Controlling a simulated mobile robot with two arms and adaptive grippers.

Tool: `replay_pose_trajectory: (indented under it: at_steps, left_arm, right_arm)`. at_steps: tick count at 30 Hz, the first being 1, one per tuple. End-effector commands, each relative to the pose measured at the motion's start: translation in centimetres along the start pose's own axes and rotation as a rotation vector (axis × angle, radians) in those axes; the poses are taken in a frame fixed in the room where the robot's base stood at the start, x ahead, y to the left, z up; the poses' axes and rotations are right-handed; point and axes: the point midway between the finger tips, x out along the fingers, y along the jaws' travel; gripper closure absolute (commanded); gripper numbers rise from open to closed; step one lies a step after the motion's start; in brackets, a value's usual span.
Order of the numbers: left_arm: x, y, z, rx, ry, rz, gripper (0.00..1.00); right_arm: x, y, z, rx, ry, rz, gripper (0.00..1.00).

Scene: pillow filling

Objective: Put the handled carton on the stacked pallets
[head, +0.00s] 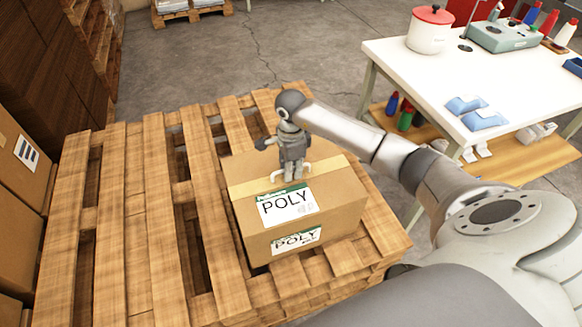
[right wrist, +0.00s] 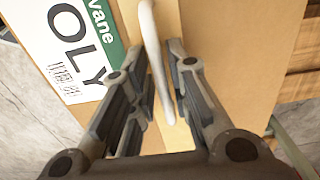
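The handled carton (head: 334,199) is a brown box with white and green POLY labels and a pale tape strip. It appears to rest upright on the wooden stacked pallets (head: 139,229), towards their right side. Its white handle stands on top and also shows in the right wrist view (right wrist: 152,45). My right gripper (head: 291,174) points down over the carton top. Its fingers stand apart on either side of the handle, with a visible gap on one side. My left gripper is out of view.
Brown cartons (head: 22,150) stand along the left edge. A white worktable (head: 405,62) with a red-lidded pot (head: 430,32) stands at the upper right. The left part of the pallet top is bare. Grey concrete floor (head: 215,60) lies behind it.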

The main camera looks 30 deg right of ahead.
Motion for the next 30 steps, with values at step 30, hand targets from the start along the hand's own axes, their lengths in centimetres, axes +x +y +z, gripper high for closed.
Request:
replay_pose_trajectory:
  at_steps: [30]
  left_arm:
    - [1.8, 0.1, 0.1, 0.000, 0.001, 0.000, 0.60]
  right_arm:
    - [-10.8, -0.1, 0.0, 0.000, -0.001, -0.003, 0.71]
